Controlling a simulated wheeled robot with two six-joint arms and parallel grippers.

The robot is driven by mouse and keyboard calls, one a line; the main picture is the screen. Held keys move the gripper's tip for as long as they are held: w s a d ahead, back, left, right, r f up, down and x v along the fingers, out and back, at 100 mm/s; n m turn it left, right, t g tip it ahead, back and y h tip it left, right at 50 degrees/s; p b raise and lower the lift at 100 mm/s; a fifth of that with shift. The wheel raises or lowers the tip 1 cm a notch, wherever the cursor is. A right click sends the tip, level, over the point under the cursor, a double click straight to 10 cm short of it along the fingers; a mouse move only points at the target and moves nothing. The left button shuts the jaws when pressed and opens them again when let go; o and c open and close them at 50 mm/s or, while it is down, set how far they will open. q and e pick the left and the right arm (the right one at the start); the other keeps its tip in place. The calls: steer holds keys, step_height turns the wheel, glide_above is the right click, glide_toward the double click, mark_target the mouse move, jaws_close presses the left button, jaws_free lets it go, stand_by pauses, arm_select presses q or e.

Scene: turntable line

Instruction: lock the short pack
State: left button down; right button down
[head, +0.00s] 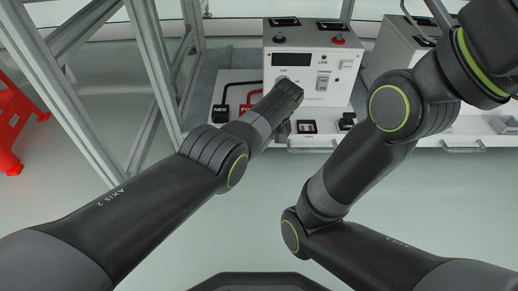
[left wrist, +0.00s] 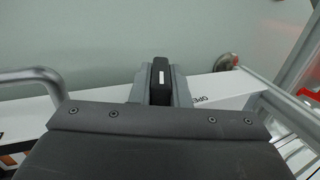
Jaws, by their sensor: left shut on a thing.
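My left gripper (head: 281,135) reaches down in front of the white control cabinet in the head view, its fingers partly hidden by the wrist. In the left wrist view its two grey fingers (left wrist: 155,92) are shut on a black lever-like piece (left wrist: 155,82) with a small white mark. Beside the piece is a white surface (left wrist: 232,99) with lettering that begins "OPE". Which pack is the short one I cannot tell. My right arm rises to the upper right in the head view, and its gripper is not in view.
The white control cabinet (head: 311,68) carries a dark display and switches. A black NEG block (head: 220,113) and a red POS block (head: 246,110) stand left of my gripper. A metal handle (left wrist: 33,79) is at left in the wrist view. Metal frame posts (head: 139,80) stand at left.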

stand_by(0.3)
arm_select(q)
steer(key=c, duration=1.4)
jaws_free()
